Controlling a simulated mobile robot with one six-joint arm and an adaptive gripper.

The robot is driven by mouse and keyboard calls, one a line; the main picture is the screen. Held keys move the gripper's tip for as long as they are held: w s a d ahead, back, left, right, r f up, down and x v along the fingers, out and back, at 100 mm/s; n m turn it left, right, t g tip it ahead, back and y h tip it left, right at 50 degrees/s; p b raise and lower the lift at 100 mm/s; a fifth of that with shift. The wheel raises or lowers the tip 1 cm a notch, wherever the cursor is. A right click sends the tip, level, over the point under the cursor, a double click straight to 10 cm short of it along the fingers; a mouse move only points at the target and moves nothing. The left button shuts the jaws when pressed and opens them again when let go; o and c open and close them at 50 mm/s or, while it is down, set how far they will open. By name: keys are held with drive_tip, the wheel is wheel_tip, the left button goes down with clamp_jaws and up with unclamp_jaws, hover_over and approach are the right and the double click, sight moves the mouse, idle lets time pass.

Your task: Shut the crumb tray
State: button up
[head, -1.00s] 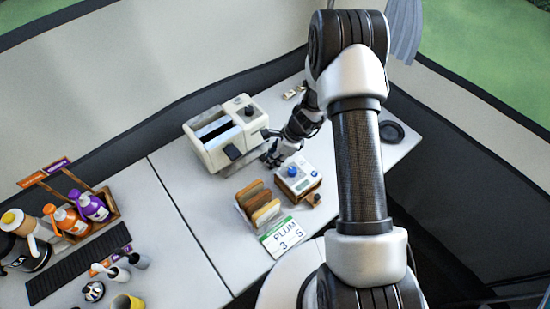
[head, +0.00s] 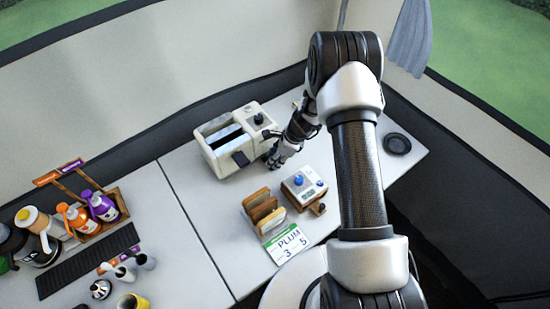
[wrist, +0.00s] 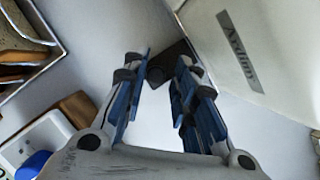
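My gripper (head: 272,163) is low beside the toaster's right-hand near corner. In the wrist view my gripper (wrist: 162,72) has its fingers apart with nothing between them. I cannot make out the crumb tray clearly, nor whether a finger touches the toaster.
A white box with a blue knob (head: 304,186) and a rack of brown slices (head: 262,210) stand close to my gripper. A PLUM price card (head: 287,244) is in front. A black round dish (head: 397,144) lies right. Bottles (head: 100,205) stand left.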

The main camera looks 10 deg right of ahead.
drive_tip(key=v, duration=1.2)
drive_tip(key=shift+a, duration=0.1)
drive_tip(key=s+a+r+n, duration=0.1)
drive_tip(key=s+r+n, duration=0.25)
drive_tip(key=r, duration=0.35)
drive_tip(key=s+a+r+n+h, duration=0.1)
drive_tip(key=s+a+r+n, duration=0.2)
drive_tip(key=r, duration=0.4)
drive_tip(key=s+r+n, duration=0.3)
drive_tip(key=r+n, duration=0.1)
drive_tip(key=r, duration=0.3)
drive_tip(key=s+r+n+t+h, duration=0.1)
drive_tip(key=s+r+n, duration=0.2)
drive_tip(key=s+n, duration=0.3)
drive_tip(key=s+r+n+t+h, duration=0.1)
drive_tip(key=s+r+n, duration=0.3)
drive_tip(key=s, duration=0.8)
drive_tip(key=shift+s+d+r+n+t+h, duration=0.35)
drive_tip(key=shift+n+h, duration=0.25)
drive_tip(key=shift+n, duration=0.45)
